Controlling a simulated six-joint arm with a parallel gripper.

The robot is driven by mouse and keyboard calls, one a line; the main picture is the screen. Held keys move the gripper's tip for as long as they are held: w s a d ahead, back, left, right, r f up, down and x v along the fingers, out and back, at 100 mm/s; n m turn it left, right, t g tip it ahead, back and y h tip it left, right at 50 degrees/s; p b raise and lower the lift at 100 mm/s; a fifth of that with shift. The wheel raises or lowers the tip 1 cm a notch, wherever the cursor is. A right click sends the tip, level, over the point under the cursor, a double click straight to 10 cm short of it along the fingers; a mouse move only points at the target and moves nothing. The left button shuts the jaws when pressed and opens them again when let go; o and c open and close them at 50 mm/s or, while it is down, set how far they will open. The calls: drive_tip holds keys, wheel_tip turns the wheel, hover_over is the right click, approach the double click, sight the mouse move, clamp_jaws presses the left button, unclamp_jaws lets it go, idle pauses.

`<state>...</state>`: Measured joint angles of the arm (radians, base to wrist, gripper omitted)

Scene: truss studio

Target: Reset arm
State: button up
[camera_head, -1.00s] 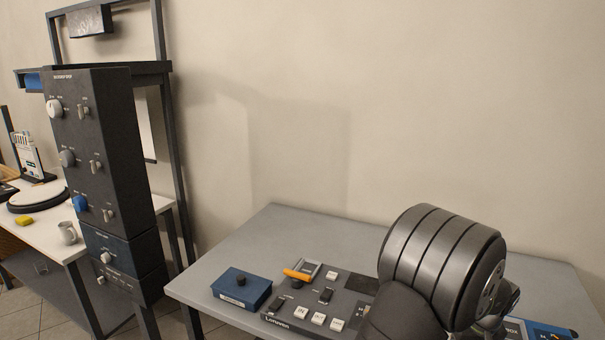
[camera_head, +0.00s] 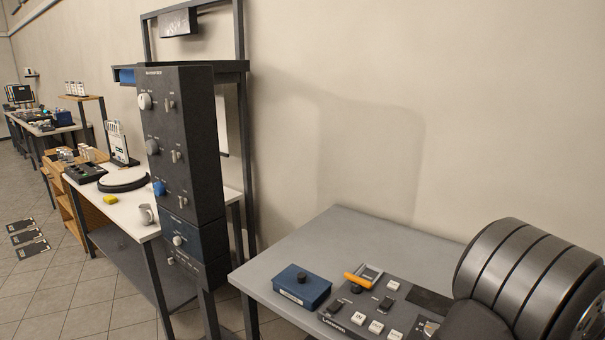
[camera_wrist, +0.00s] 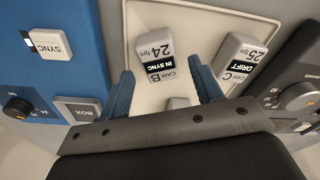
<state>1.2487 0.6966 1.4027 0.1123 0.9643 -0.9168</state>
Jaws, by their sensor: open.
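My gripper (camera_wrist: 162,68) shows in the wrist view with its two blue fingers spread apart and nothing held between them. It points at a light panel with a "CAM B, IN SYNC" block (camera_wrist: 155,62) seen between the fingers and a "CAM C, DRIFT" block (camera_wrist: 238,60) to the right. I cannot tell whether the fingers touch the panel. In the head view my dark, ribbed arm fills the lower right corner, and the gripper is out of sight.
A grey table (camera_head: 350,225) holds a blue box with a knob (camera_head: 301,287) and a dark button console (camera_head: 375,312) with an orange lever (camera_head: 357,282). A tall dark control tower (camera_head: 185,150) stands left, beside a white bench (camera_head: 128,205).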

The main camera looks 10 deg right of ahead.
drive_tip(key=shift+f, duration=0.95)
wheel_tip(320, 180, up, 12)
drive_tip(key=s, duration=0.1)
drive_tip(key=f, duration=0.8)
drive_tip(key=w+f, duration=0.1)
drive_tip(key=f, duration=0.3)
drive_tip(key=shift+f, duration=0.3)
drive_tip(key=r, duration=0.4)
drive_tip(key=shift+s+r, duration=0.25)
drive_tip(key=shift+r, duration=0.15)
drive_tip(key=s+a+r, duration=0.2)
drive_tip(key=s+r, duration=0.5)
drive_tip(key=s, duration=0.4)
drive_tip(key=d+r+m, duration=0.2)
drive_tip(key=d+m, duration=0.2)
drive_tip(key=d, duration=1.2)
drive_tip(key=shift+m, duration=0.3)
drive_tip(key=w+f, duration=0.1)
drive_tip(key=w, duration=0.2)
drive_tip(key=w+d+f, duration=0.1)
drive_tip(key=w+f, duration=0.1)
drive_tip(key=w, duration=0.1)
drive_tip(key=w+d+f, duration=0.1)
drive_tip(key=w+f, duration=0.1)
drive_tip(key=w, duration=0.1)
drive_tip(key=shift+d, duration=0.25)
drive_tip(key=shift+s, duration=0.15)
